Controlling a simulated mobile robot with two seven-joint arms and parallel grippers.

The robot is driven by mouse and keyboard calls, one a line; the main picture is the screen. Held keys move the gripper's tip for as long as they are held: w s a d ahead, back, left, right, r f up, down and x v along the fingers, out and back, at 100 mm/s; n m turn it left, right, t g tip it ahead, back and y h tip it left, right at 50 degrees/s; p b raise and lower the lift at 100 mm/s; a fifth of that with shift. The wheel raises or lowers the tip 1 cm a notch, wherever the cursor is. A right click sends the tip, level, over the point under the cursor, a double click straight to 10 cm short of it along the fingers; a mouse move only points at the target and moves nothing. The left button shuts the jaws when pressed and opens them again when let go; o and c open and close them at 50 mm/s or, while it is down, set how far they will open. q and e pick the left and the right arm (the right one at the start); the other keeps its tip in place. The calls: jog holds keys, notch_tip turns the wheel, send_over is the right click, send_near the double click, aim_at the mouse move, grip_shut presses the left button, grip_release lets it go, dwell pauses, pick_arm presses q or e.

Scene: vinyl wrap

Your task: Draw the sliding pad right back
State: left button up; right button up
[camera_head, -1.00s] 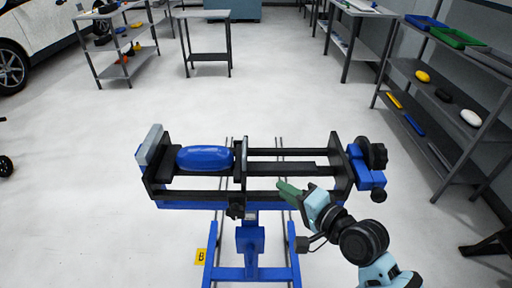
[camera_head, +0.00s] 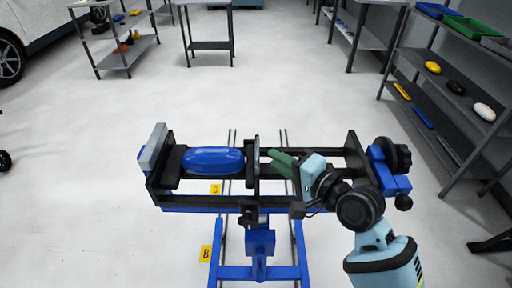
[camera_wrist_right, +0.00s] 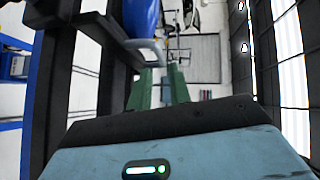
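The sliding pad (camera_head: 252,168) appears to be the dark upright plate across the black frame (camera_head: 310,192), just right of the blue oval piece (camera_head: 213,160). A grey curved handle (camera_wrist_right: 147,46) shows in the right wrist view, close to my fingertips; contact cannot be made out. My right gripper (camera_head: 271,158) points left over the frame, right of the plate. Its green fingers also show in the right wrist view (camera_wrist_right: 162,72), with a narrow gap between them, so it looks open. My left gripper is not in view.
A blue stand (camera_head: 260,273) carries the frame. A black knob with blue mount (camera_head: 392,160) is at its right end, near my right arm. Shelves (camera_head: 460,100) stand at the right and a rack (camera_head: 118,45) at the back left. The floor between is clear.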

aim_at(257, 148)
jog(key=x, duration=0.7)
jog(key=shift+w+a, duration=0.1)
jog(key=shift+a, duration=0.05)
jog(key=shift+c, duration=0.3)
grip_shut()
